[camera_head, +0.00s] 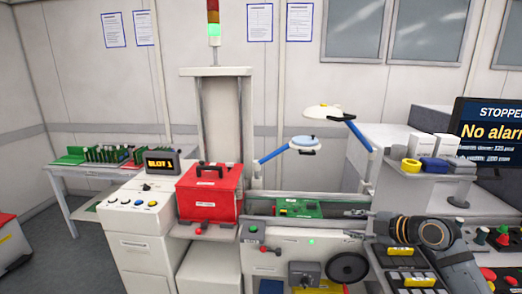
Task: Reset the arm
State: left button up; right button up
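My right arm reaches in from the lower right. Its gripper (347,223) points left, with two thin fingers spread apart and nothing visible between them. It is over the right part of the feeder machine (290,246), to the right of a green circuit board (299,208) that lies on the machine's rail. A gap separates the fingers from the board. My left gripper is not in view.
A red case (209,193) with a black handle stands left of the rail. A black reel (348,268) and feeders with yellow labels are below my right arm. A shelf (430,172) with small boxes and a monitor (490,130) stand behind it.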

jog(key=s+a+f+m+g+h, duration=0.1)
jog(key=s+a+f+m, duration=0.1)
jog(key=s+f, duration=0.35)
jog(key=s+a+f+m+g+h, duration=0.1)
jog(key=s+a+f+m+g, duration=0.15)
jog(key=f, duration=0.55)
jog(key=s+d+f+m+g+h, duration=0.1)
jog(key=s+f+m+g+h, duration=0.15)
jog(key=s+f+m, duration=0.65)
jog(key=s+d+f+m+g+h, duration=0.1)
jog(key=s+m+h, duration=0.3)
jog(key=s, duration=1.1)
notch_tip(320, 180, down, 25)
jog(key=s+d+m+g, duration=0.1)
jog(key=s+d, duration=0.1)
jog(key=s+d+f+g, duration=0.1)
jog(key=s+f, duration=1.6)
jog(key=s, duration=0.1)
jog(key=shift+s+d+f+y, duration=0.2)
jog(key=shift+s+f+y, duration=0.15)
jog(key=shift+y, duration=0.1)
